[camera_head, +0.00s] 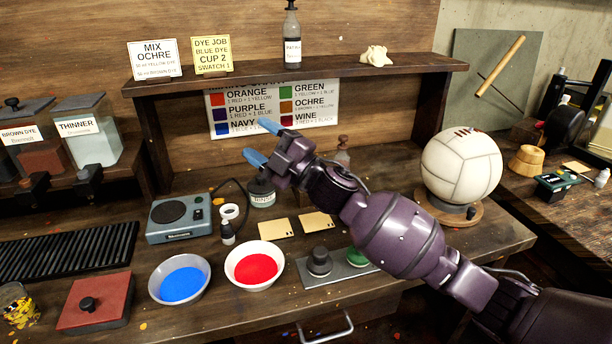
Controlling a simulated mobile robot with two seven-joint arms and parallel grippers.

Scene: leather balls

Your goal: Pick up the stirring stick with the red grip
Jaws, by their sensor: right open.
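I do not see a stirring stick with a red grip in this view. My right gripper (262,142) has blue fingertips and is open and empty. It is raised above the bench, in front of the colour mixing chart (273,108), and points to the left. My right arm comes in from the lower right and hides part of the bench behind it. My left gripper is not in view.
A bowl of blue dye (180,279) and a bowl of red dye (254,266) sit at the bench front. A hot plate (180,218) stands behind them. A white ball (461,165) rests on a round stand at the right. Dye and thinner containers (88,130) stand at the left.

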